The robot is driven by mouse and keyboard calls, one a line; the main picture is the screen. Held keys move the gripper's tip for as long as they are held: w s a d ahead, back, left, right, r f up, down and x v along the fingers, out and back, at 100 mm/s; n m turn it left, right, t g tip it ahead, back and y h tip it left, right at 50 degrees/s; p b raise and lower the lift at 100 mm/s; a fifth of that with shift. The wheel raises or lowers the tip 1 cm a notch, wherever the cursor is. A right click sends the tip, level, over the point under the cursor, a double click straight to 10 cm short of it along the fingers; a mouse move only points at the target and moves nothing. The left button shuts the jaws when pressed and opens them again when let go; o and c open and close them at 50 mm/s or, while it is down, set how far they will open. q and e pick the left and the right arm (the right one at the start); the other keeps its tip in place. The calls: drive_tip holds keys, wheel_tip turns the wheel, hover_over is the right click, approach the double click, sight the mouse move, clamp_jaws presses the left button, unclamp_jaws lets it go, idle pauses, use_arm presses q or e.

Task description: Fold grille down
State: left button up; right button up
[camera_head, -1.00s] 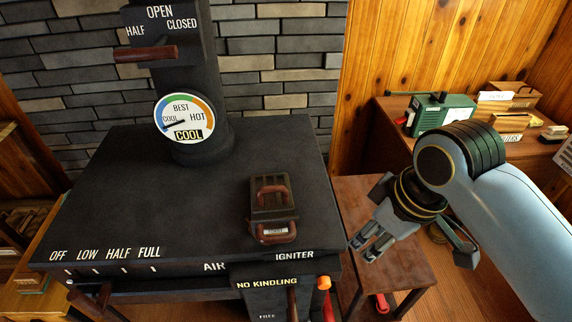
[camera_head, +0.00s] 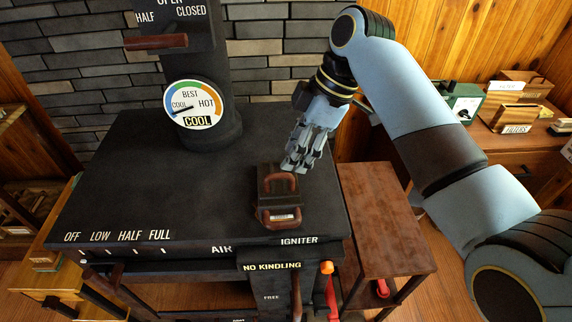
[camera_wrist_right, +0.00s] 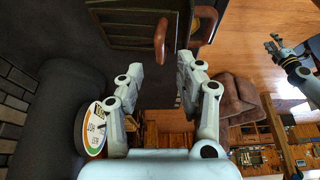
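The grille is, as far as I can tell, the dark hinged piece (camera_head: 279,200) with two brown handles on the black stove top; its slatted dark part (camera_wrist_right: 125,28) also shows at the top of the right wrist view. One brown handle (camera_wrist_right: 161,40) appears between the finger lines there, beyond the fingertips. My right gripper (camera_head: 298,166) is open and empty, just behind and above the grille; its parted fingers (camera_wrist_right: 158,72) also show in the wrist view. What looks like my left gripper (camera_wrist_right: 275,47) is small at the right of the wrist view.
The black stove top (camera_head: 150,180) is clear left of the grille. A flue with a round gauge (camera_head: 196,104) rises behind it. A low brown side table (camera_head: 385,210) stands at the right. A desk behind holds a green box (camera_head: 462,102).

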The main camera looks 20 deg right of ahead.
sight(283, 174)
drive_tip(key=x, duration=0.5)
drive_tip(key=shift+c, duration=0.2)
clamp_jaws()
